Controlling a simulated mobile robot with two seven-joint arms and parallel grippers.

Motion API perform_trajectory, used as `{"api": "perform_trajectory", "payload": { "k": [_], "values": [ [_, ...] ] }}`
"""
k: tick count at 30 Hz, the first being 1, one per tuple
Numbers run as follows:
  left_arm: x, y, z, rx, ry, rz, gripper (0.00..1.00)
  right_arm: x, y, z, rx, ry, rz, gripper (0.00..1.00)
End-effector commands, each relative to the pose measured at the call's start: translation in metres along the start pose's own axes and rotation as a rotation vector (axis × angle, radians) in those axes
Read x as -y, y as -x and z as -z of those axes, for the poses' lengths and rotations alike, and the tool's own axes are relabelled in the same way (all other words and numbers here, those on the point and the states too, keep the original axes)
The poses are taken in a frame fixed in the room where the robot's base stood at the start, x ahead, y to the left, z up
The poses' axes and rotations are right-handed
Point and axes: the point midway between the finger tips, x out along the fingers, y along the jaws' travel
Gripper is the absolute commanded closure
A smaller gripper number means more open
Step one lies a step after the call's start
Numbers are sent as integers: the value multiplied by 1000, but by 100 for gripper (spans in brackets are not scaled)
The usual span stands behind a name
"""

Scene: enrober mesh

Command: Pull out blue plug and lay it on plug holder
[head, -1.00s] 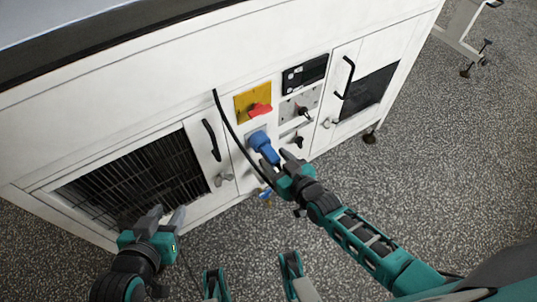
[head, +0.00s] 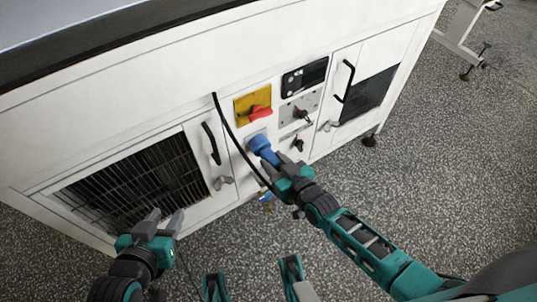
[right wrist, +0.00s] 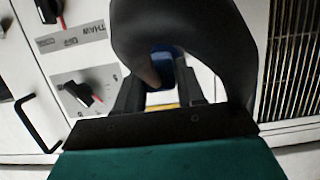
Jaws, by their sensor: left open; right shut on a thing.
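The blue plug (head: 262,147) sits at the white machine's front panel, below the red and yellow switch. My right gripper (head: 278,166) is shut on its near end. The plug also shows between the fingers in the right wrist view (right wrist: 160,70), partly covered by a large dark curved shape close to the camera. Whether it is still fully seated in its socket cannot be told. A black cable (head: 231,133) runs down the panel to the plug. My left gripper (head: 169,222) is open and empty before the left grille. I cannot make out a plug holder for certain.
The red switch on its yellow plate (head: 254,105), a black display (head: 305,77) and dark knobs (head: 301,114) are close above and right of the plug. Door handles (head: 211,143) stick out from the panel.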

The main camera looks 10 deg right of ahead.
Motion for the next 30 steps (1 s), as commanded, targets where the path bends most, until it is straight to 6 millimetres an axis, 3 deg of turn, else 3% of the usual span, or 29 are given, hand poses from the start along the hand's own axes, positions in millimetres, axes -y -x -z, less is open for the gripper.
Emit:
{"api": "perform_trajectory", "payload": {
  "k": [30],
  "values": [
    [-2,8,15,-5,11,0,57,0,32,-8,-3,0,0,100]
  ]
}}
